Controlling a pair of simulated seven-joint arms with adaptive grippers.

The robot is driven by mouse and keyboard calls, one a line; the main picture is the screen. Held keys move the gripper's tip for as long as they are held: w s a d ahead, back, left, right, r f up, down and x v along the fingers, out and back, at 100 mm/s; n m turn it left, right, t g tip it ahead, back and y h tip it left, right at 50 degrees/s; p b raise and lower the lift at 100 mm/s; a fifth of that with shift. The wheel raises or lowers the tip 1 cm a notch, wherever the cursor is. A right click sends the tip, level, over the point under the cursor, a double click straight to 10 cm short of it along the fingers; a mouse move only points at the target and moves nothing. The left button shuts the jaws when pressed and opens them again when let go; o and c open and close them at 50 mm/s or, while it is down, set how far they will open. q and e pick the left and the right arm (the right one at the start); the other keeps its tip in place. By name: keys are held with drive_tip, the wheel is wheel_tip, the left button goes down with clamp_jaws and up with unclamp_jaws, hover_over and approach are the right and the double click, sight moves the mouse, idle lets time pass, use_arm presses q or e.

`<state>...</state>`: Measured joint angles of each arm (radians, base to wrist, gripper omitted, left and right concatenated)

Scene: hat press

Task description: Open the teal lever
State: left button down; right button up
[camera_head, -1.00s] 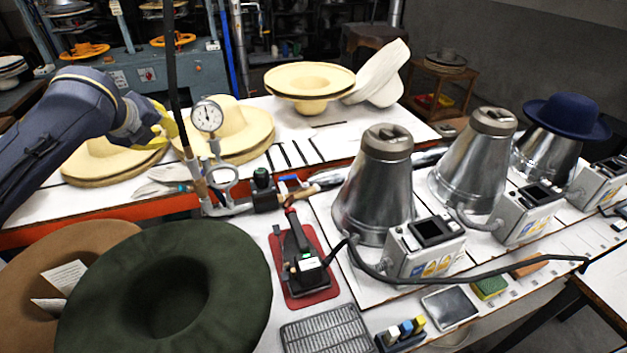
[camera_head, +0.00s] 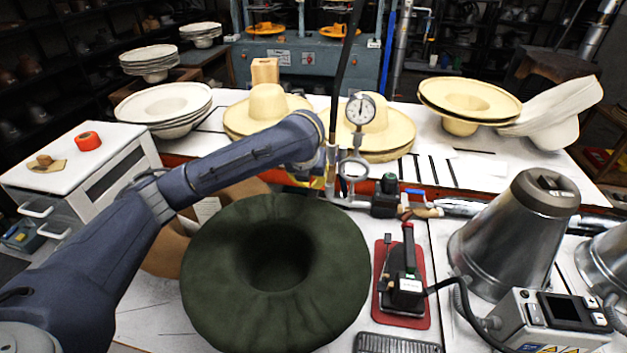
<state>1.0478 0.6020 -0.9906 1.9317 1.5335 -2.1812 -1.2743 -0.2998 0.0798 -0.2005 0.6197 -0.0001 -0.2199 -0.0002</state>
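The valve and pipe assembly with a round dial gauge (camera_head: 360,108) stands at the middle of the table. A small patch that looks teal shows near the pipe in the earlier frame, but I cannot make out a teal lever now. My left forearm and wrist cover the area just left of the pipe. My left gripper (camera_head: 317,182), yellow, is at the left side of the pipe, close to it. Its fingers are mostly hidden, so I cannot tell whether it touches anything or is open. My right gripper is not in view.
A dark green hat (camera_head: 345,235) lies in front, under my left arm, over a brown one. A black hand iron (camera_head: 408,270) rests on a red mat. Metal cones (camera_head: 515,235) stand at right. Straw hats (camera_head: 265,105) lie behind. A black hose hangs above the pipe.

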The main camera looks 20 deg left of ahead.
use_arm(q)
drive_tip(key=shift+w+a+f, duration=0.2)
drive_tip(key=shift+w+f, duration=1.55)
drive_tip(key=shift+w, duration=0.25)
